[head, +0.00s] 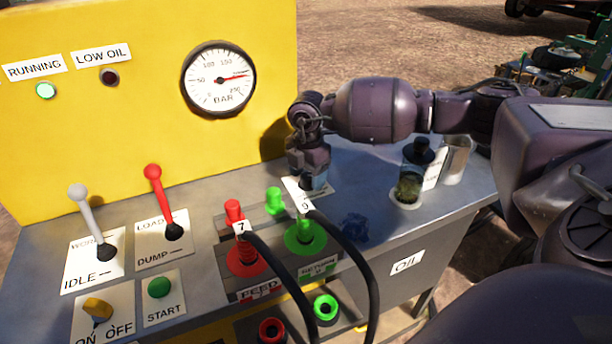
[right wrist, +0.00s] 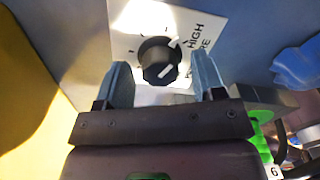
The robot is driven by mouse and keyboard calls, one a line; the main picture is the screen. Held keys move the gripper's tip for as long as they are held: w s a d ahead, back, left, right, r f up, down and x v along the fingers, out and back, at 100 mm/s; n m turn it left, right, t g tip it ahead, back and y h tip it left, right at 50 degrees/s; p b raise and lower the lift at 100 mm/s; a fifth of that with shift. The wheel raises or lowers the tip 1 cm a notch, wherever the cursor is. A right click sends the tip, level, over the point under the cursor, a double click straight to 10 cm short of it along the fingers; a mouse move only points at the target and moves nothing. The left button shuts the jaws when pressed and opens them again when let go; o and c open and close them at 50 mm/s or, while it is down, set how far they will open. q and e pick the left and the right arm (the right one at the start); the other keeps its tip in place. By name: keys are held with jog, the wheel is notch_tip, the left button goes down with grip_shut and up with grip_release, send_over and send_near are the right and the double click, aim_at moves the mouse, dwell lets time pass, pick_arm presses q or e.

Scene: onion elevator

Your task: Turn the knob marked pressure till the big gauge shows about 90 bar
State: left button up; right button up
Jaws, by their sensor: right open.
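The big gauge (head: 219,79) is round and white on the yellow panel. Its red needle points right and slightly up, past 150 and short of 250, around 200. The black pressure knob (right wrist: 160,62) shows in the right wrist view on a white plate partly reading "HIGH" and "...RE". It has a short white mark on its face. My right gripper (head: 312,182) points down over the bench top in the head view and hides the knob there. In the right wrist view its open fingers (right wrist: 160,82) stand on either side of the knob, with gaps visible. My left gripper is not in view.
Hoses marked 7 and 9 rise from the red feed (head: 243,258) and green return (head: 305,236) couplings, close to my right gripper. Levers (head: 160,200) stand left.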

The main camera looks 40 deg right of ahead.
jog(key=shift+f, duration=0.2)
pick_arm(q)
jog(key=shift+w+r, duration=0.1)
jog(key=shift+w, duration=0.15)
pick_arm(e)
jog(key=c, duration=0.9)
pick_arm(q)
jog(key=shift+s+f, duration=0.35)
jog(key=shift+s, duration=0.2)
pick_arm(e)
jog(key=shift+c, duration=0.2)
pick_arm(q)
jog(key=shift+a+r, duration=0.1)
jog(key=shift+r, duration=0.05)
pick_arm(e)
jog(key=shift+r+n, duration=0.1)
jog(key=shift+n, duration=0.2)
